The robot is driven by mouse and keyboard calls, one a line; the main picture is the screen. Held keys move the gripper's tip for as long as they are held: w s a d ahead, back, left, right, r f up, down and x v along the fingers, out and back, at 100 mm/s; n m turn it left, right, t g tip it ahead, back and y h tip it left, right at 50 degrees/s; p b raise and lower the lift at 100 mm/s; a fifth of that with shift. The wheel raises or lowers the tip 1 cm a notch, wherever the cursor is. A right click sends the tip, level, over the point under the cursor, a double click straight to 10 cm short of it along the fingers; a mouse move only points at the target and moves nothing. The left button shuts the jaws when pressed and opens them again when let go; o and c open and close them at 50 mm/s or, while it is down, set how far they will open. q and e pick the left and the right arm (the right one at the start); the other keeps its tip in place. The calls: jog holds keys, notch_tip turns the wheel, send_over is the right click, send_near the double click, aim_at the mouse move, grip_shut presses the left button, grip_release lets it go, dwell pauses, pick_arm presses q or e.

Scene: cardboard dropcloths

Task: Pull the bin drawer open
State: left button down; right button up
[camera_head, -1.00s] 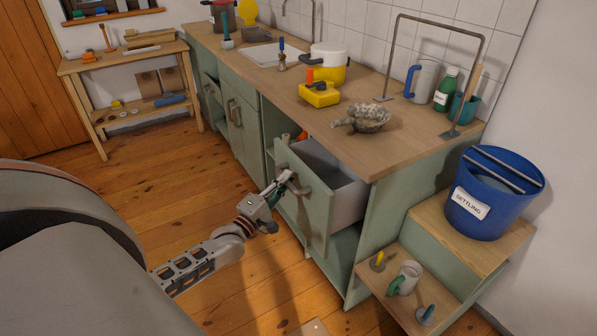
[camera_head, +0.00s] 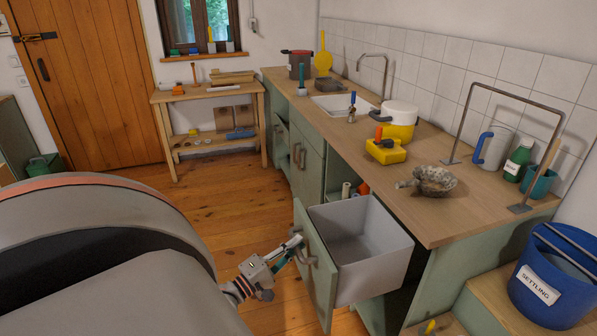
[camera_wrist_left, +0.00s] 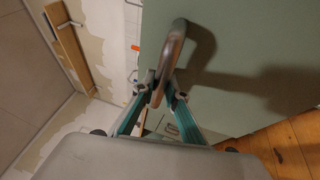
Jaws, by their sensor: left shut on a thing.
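The bin drawer (camera_head: 317,262) has a green front and a grey bin (camera_head: 362,235) behind it. It stands out from the counter cabinet, and the bin's inside shows from above. My left gripper (camera_head: 294,246) is at the drawer's front, shut on its metal handle (camera_head: 308,256). In the left wrist view the two teal fingers (camera_wrist_left: 158,100) close around the lower part of the curved handle (camera_wrist_left: 172,55). My right gripper does not show.
The wooden countertop (camera_head: 440,213) carries a pot, a yellow box and a grey bowl. A blue bucket (camera_head: 553,285) labelled SETTLING stands on a step at the right. Wooden floor (camera_head: 215,215) is clear before the cabinets.

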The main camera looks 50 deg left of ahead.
pick_arm(q)
jog(key=c, duration=2)
grip_release()
jog(key=s, duration=0.4)
jog(key=s+f, duration=0.1)
jog(key=s, duration=0.3)
jog(key=s+f, duration=0.1)
jog(key=s, duration=0.3)
jog(key=shift+f, duration=0.1)
jog(key=shift+w+d, duration=0.1)
jog(key=shift+d, duration=0.05)
jog(key=d+f+m+g+h, duration=0.1)
jog(key=d+f+m+g, duration=0.2)
jog(key=d+m, duration=0.4)
jog(key=d+f+m+g, duration=0.3)
jog(key=d+f+m, duration=0.2)
jog(key=d, duration=0.9)
jog(key=s+d+f+m+g+h, duration=0.1)
jog(key=d+f+m+g, duration=0.2)
jog(key=d+m, duration=0.7)
jog(key=shift+d+f+m+h, duration=0.2)
jog(key=shift+f+m, duration=0.15)
jog(key=shift+f, duration=0.2)
jog(key=shift+d+f+m+h, duration=0.1)
jog(key=shift+d+f+m, duration=0.05)
jog(key=shift+f+m, duration=0.3)
